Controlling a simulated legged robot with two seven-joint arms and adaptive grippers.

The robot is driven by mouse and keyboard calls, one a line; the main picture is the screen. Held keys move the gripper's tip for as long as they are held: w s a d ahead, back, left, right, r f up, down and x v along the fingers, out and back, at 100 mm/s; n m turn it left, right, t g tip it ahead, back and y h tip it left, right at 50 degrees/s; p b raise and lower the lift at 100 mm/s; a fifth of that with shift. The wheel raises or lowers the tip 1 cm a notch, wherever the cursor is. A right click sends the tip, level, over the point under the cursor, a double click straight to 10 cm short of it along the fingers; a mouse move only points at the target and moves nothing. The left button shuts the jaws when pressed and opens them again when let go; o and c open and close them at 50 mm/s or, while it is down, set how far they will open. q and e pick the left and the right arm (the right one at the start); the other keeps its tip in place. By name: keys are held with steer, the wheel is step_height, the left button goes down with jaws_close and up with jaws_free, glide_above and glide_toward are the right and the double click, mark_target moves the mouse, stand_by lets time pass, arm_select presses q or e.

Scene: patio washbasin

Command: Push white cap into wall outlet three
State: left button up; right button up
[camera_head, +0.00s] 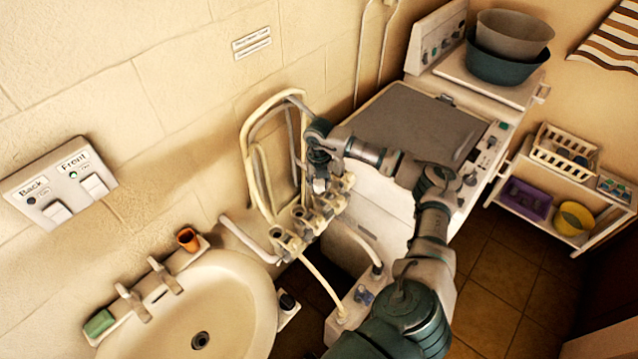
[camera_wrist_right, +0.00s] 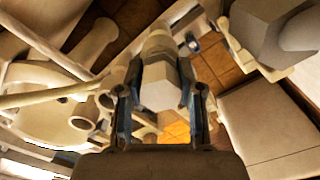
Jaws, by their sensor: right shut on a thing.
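My right gripper (camera_head: 319,184) is at the row of pale wall outlets (camera_head: 289,241) beside the washing machine. In the wrist view it (camera_wrist_right: 163,108) is shut on a white cap (camera_wrist_right: 160,96) with a flat, six-sided end. The cap lies between the two fingers, and a pale round part shows just beyond it. I cannot tell whether the cap touches an outlet or which outlet it faces. My left gripper is not in view.
Pale hoses (camera_head: 256,170) loop above the outlets, close to the gripper. A washbasin (camera_head: 240,310) stands at the lower left, with an orange cup (camera_head: 187,239) on its edge. The washing machine (camera_head: 415,125) is behind my right arm. A shelf with baskets (camera_head: 565,150) stands at the right.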

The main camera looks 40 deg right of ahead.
mark_target(319, 181)
steer(key=o, duration=0.9)
steer(key=shift+c, duration=0.2)
step_height(319, 181, up, 8)
steer(key=p, duration=0.6)
steer(key=shift+r, duration=0.2)
steer(key=shift+r+p, duration=1)
steer(key=shift+r, duration=0.3)
steer(key=shift+s+f, duration=0.1)
